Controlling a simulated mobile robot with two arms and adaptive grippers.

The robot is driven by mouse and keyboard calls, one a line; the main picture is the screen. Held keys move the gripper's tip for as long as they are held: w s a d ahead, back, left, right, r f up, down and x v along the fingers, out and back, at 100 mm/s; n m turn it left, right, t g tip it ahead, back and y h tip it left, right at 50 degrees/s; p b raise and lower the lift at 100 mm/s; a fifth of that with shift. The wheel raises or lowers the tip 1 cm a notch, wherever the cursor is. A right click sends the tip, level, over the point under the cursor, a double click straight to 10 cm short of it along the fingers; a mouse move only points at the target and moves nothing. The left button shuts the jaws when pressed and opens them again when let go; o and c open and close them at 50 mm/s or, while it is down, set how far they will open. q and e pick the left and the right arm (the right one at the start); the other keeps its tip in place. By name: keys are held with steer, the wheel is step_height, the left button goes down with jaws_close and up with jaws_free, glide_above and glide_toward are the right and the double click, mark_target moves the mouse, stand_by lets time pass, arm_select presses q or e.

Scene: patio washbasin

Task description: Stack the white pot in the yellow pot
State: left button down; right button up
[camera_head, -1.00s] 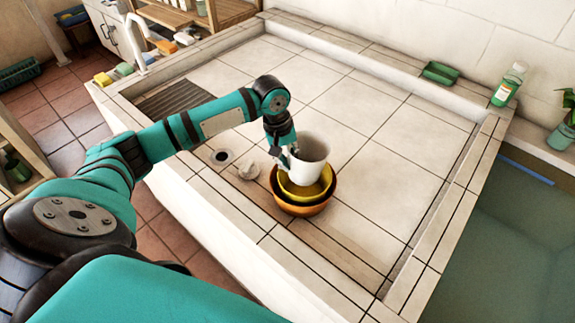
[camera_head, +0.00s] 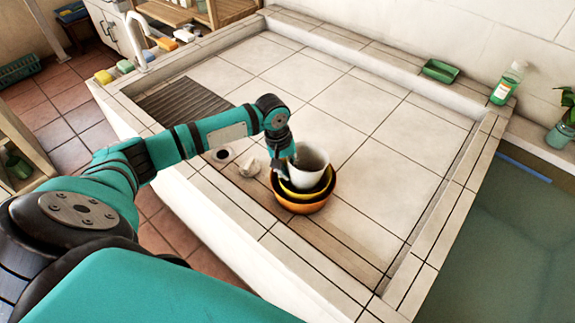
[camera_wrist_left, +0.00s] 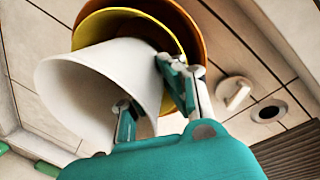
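The white pot (camera_head: 309,166) sits tilted inside the yellow pot (camera_head: 288,190), with its upper part standing well above the yellow rim. The yellow pot rests in an orange bowl-like pot (camera_head: 302,208) on the tiled counter. My left gripper (camera_head: 281,167) is at the white pot's left rim. In the left wrist view its fingers (camera_wrist_left: 143,88) straddle the wall of the white pot (camera_wrist_left: 105,75), one inside and one outside, and look shut on it. The yellow pot (camera_wrist_left: 176,40) shows behind. My right gripper is not in view.
A small whitish object (camera_head: 249,167) and a round drain (camera_head: 222,156) lie left of the pots. The counter (camera_head: 385,165) behind and right is clear. A raised rim encloses it. A green dish (camera_head: 440,71) and soap bottle (camera_head: 508,83) stand far right.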

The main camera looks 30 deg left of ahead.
arm_select(q)
steer(key=c, duration=1.5)
jaws_free()
steer(key=shift+r, duration=0.1)
steer(key=r, duration=0.4)
steer(key=s+a+r+b, duration=0.1)
steer(key=r, duration=0.8)
steer(key=shift+s+a, duration=0.2)
steer(key=shift+f, duration=0.1)
